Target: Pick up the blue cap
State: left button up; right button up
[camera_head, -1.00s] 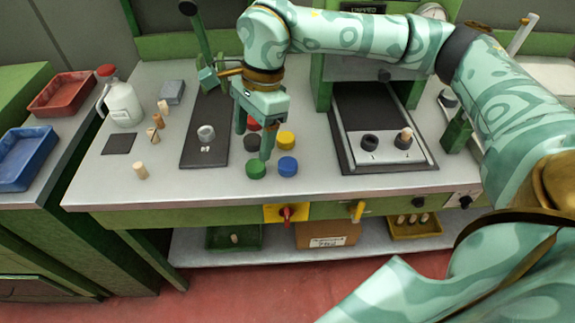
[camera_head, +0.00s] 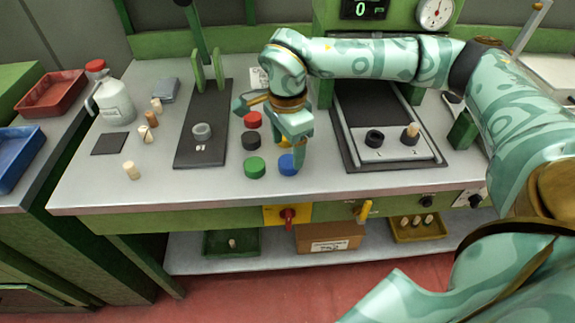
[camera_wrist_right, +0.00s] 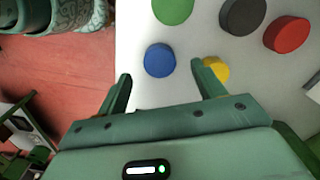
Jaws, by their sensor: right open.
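The blue cap (camera_head: 288,165) is a short round disc on the grey bench near its front edge, right of the green cap (camera_head: 255,168). My right gripper (camera_head: 296,152) is over it, and a finger hides part of its right side. In the right wrist view the blue cap (camera_wrist_right: 160,60) lies whole near the tips of the two spread fingers of my right gripper (camera_wrist_right: 162,72), with nothing held. I cannot tell the height between fingertips and cap. My left gripper is not in view.
The black cap (camera_head: 251,141) and red cap (camera_head: 252,120) stand behind the green one. The yellow cap (camera_wrist_right: 216,69) is close by the right fingertip in the wrist view. A dark mat (camera_head: 190,155) lies to the left, and a black-edged plate (camera_head: 390,150) to the right.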

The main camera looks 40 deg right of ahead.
aim_at(288, 161)
notch_tip(288, 161, down, 4)
jog(key=shift+d+f+b, duration=0.15)
jog(key=shift+f+b, duration=0.05)
jog(key=shift+b, duration=0.6)
jog(key=shift+r, duration=0.1)
jog(key=c, duration=1.1)
jog(key=shift+o, duration=0.2)
